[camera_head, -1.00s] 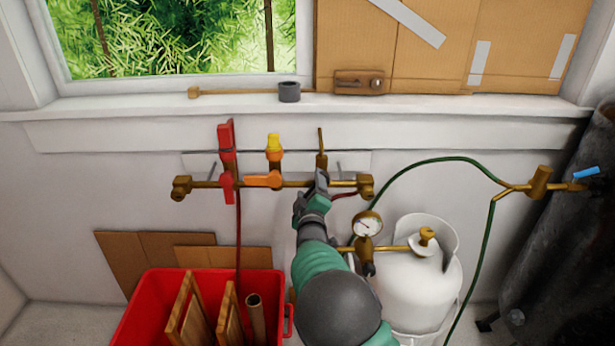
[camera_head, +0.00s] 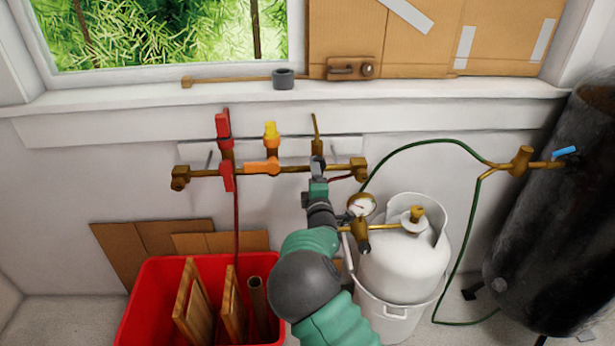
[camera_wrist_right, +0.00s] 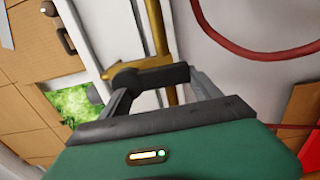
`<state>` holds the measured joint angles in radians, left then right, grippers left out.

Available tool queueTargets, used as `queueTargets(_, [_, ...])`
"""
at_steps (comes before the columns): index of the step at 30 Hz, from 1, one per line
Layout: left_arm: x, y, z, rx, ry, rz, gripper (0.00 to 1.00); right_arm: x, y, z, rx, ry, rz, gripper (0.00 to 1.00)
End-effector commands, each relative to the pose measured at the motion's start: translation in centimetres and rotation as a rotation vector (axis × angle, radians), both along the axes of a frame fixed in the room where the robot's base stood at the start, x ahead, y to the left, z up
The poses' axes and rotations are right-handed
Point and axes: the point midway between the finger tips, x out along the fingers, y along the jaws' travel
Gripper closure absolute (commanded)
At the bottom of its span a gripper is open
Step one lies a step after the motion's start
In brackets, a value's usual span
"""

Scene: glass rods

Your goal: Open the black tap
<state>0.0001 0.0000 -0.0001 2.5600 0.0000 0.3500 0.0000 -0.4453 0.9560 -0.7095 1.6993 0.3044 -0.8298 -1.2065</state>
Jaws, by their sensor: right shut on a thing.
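A brass pipe (camera_head: 197,173) with several taps runs along the wall below the window sill. The black tap is mostly hidden by my right gripper (camera_head: 317,166) in the head view, below a thin upright brass stem (camera_head: 316,125). In the wrist view, a dark bar that appears to be the black tap's handle (camera_wrist_right: 155,75) lies across the brass pipe, between the fingers of my right gripper (camera_wrist_right: 165,88). The gripper is shut on it. The handle's exact angle is hard to tell. My left gripper is not in view.
Red (camera_head: 225,150) and orange (camera_head: 262,167) taps sit to the left on the same pipe. A pressure gauge (camera_head: 361,205) and a white gas cylinder (camera_head: 405,265) stand close to the right of my arm. A red crate (camera_head: 150,300) with boards stands below left.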

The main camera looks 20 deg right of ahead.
Motion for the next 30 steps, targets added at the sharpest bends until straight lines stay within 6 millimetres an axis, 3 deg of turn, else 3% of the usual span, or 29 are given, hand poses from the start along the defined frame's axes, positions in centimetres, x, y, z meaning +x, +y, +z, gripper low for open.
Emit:
queueTargets(11, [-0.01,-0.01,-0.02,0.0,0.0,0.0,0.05,-0.18,-0.51,-0.46,-0.014,0.014,-0.008,1.0])
queueTargets(12, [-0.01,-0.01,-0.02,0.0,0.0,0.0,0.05,-0.17,-0.5,-0.44,-0.014,0.014,-0.008,0.25])
queueTargets(16, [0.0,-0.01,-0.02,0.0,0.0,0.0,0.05,-0.14,-0.4,-0.3,-0.013,0.011,-0.007,0.08])
queueTargets(30, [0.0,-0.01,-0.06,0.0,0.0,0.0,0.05,-0.04,-0.29,0.04,-0.012,0.003,-0.002,0.05])
